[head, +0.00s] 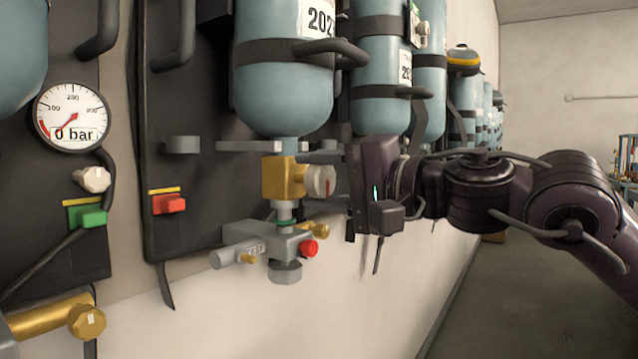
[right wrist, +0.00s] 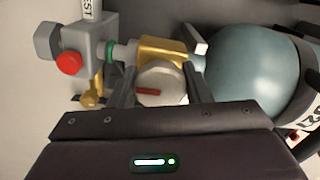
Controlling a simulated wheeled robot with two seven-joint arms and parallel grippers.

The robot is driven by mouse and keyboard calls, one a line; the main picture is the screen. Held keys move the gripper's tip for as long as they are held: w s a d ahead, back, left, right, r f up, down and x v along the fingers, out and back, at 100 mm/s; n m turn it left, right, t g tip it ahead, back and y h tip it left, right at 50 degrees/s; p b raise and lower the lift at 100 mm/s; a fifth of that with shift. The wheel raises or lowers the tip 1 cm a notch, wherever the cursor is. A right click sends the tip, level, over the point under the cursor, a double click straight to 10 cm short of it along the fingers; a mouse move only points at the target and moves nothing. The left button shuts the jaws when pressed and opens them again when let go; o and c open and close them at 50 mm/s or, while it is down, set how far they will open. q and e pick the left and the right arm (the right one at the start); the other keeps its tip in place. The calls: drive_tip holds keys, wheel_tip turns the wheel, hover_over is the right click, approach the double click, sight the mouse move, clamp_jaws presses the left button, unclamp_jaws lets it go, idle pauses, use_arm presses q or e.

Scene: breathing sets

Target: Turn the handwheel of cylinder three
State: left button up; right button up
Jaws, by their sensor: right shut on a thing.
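A pale round handwheel (head: 319,181) with a red mark sits on the brass valve (head: 284,178) under a blue-grey cylinder (head: 285,85). In the right wrist view, the handwheel (right wrist: 160,84) lies between two dark fingers, its red mark lying nearly level. My right gripper (head: 328,178) comes from the right and is shut on the handwheel. The valve shows in the right wrist view as a brass block (right wrist: 165,52). The cylinder's label is partly cut off, and no cylinder number three can be read. My left gripper is not in view.
Below the valve is a grey test block (head: 285,242) with a red knob (head: 309,248). A gauge (head: 71,116) reading 0 bar, a green switch (head: 92,216) and a red switch (head: 170,204) are at the left. More cylinders (head: 382,80) line the wall. The floor at right is open.

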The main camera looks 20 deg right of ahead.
drive_tip(key=o, duration=1)
drive_tip(key=shift+s+d, duration=0.2)
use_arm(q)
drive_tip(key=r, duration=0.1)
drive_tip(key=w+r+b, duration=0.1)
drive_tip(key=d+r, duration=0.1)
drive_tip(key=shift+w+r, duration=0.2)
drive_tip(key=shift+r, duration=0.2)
use_arm(e)
drive_tip(key=v, duration=0.7)
drive_tip(key=shift+s+d, duration=0.1)
